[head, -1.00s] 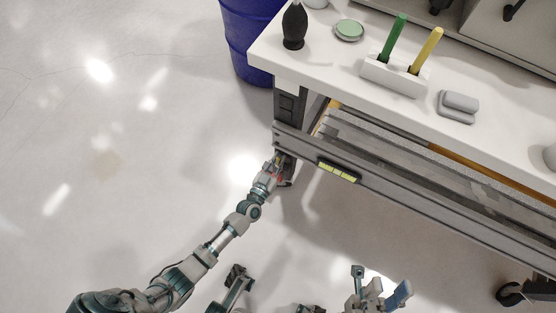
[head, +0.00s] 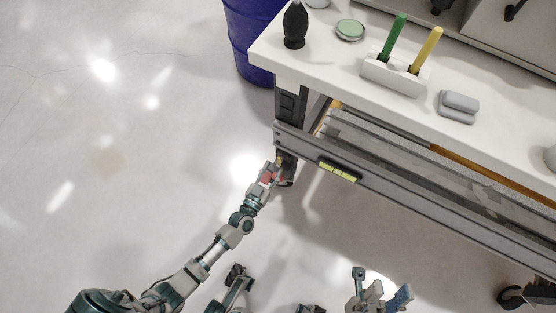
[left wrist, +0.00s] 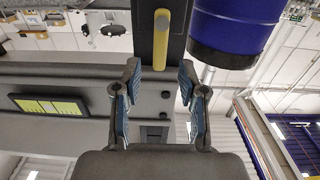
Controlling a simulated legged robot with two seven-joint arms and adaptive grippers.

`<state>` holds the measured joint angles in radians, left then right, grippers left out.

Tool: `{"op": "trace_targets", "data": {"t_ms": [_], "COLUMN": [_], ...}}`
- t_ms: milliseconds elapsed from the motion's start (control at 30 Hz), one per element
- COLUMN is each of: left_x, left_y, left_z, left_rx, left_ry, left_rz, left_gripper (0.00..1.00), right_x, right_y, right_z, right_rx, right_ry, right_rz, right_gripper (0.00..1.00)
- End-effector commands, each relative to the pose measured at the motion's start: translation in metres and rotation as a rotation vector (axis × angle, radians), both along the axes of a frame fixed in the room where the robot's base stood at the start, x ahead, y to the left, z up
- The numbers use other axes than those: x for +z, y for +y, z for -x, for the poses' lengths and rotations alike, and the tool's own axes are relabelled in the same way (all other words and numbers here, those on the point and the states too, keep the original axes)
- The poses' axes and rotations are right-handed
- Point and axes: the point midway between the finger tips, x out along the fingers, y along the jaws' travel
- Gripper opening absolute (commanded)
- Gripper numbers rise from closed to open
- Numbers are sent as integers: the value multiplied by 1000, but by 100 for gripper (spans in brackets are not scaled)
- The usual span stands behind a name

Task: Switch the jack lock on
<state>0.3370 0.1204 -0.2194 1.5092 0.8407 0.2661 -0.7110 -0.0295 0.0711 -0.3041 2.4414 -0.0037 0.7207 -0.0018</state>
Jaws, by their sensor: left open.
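The jack lock shows as a yellow handle (left wrist: 162,38) on a dark upright post in the left wrist view. It points along the post toward the gap between my fingers. My left gripper (left wrist: 159,85) is open, with its blue-padded fingers apart and nothing between them. The handle is just beyond the fingertips, with no clear contact. In the head view my left gripper (head: 275,170) is at the bench's left leg, below the tabletop, and largely covers the lock there. What seems to be my right gripper (head: 380,296) is at the bottom edge; its jaw state is unclear.
The white workbench (head: 330,82) holds a black bulb, a green tin, a pen holder and a grey block. A grey rail (head: 400,201) with a yellow level (head: 338,172) runs below its front. A blue drum (head: 245,40) stands behind left. The floor at left is clear.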

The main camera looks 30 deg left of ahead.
Motion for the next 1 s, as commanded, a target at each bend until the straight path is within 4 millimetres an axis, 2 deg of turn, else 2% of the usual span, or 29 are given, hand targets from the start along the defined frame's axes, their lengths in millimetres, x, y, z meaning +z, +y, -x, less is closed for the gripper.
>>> {"op": "trace_targets", "data": {"t_ms": [100, 333, 500, 1000], "left_x": [-1, -1, -1, 0], "left_y": [1, 3, 3, 3], "left_z": [29, 62, 69, 68], "left_rx": [0, 0, 0, 0], "left_ry": [3, 1, 0, -1], "left_rz": [-1, 0, 0, 0], "left_gripper": [42, 42, 42, 42], "right_x": [0, -1, -1, -2], "right_y": [0, 0, 0, 0], "right_z": [0, -1, -1, -4], "right_rx": [0, 0, 0, 0], "right_ry": [1, 2, 2, 6], "right_rz": [0, 1, 1, 1], "right_gripper": [40, 40, 40, 40]}}
